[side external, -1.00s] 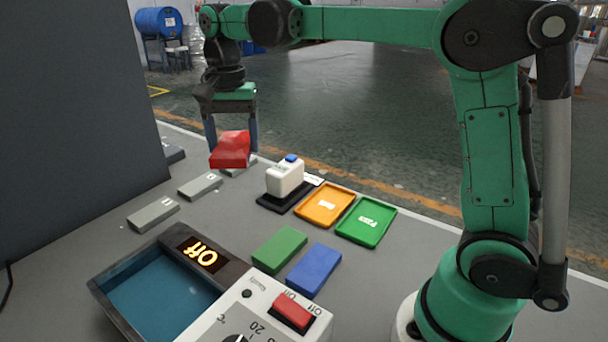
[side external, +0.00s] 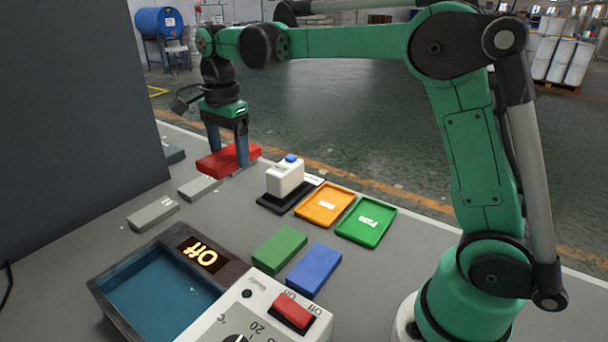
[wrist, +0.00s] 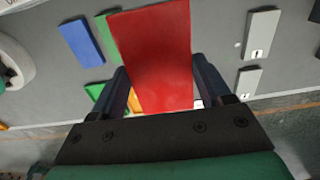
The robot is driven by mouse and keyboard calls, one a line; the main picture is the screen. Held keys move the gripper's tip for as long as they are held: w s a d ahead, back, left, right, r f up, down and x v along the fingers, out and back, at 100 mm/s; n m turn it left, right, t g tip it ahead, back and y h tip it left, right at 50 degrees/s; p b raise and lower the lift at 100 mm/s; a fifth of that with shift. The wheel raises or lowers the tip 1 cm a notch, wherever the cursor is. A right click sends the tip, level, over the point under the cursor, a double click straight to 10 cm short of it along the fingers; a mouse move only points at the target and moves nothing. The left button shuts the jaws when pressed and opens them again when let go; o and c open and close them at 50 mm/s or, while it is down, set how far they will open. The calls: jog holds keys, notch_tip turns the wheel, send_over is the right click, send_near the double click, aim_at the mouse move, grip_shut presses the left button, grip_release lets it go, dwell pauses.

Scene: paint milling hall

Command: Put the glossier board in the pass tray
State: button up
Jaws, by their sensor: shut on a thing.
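My gripper (side external: 228,150) is shut on a red board (side external: 215,164), at the far left of the table in the side view. The red board also fills the middle of the wrist view (wrist: 155,50) between the fingers, with a faint sheen. A green board (side external: 279,249) and a blue board (side external: 314,270) lie side by side on the table. A green tray (side external: 383,231) and an orange tray (side external: 348,209) lie flat and empty behind them, each with a white label. The green tray's label seems to read PASS; the orange one's is too small to read.
A white device with a blue button (side external: 285,177) stands on a black base between my gripper and the trays. Grey numbered blocks (side external: 153,214) lie along the left. A teal-bottomed basin (side external: 160,290) with an "Off" display and a red switch (side external: 293,311) are in front.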

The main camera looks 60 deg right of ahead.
aim_at(242, 235)
notch_tip(242, 235, down, 16)
jog(key=shift+f, duration=0.15)
jog(key=shift+f, duration=0.2)
jog(key=o, duration=1.2)
jog(key=shift+o, duration=0.2)
jog(key=shift+s+r, duration=0.1)
jog(key=shift+r, duration=2.85)
jog(key=s+r+n+t, duration=0.3)
jog(key=s+n, duration=0.3)
jog(key=n, duration=0.3)
jog(key=s+a+r+n+t, duration=0.1)
jog(key=s+r+n+t, duration=0.3)
jog(key=s+n, duration=0.3)
jog(key=shift+r+n, duration=0.35)
jog(key=shift+n, duration=0.75)
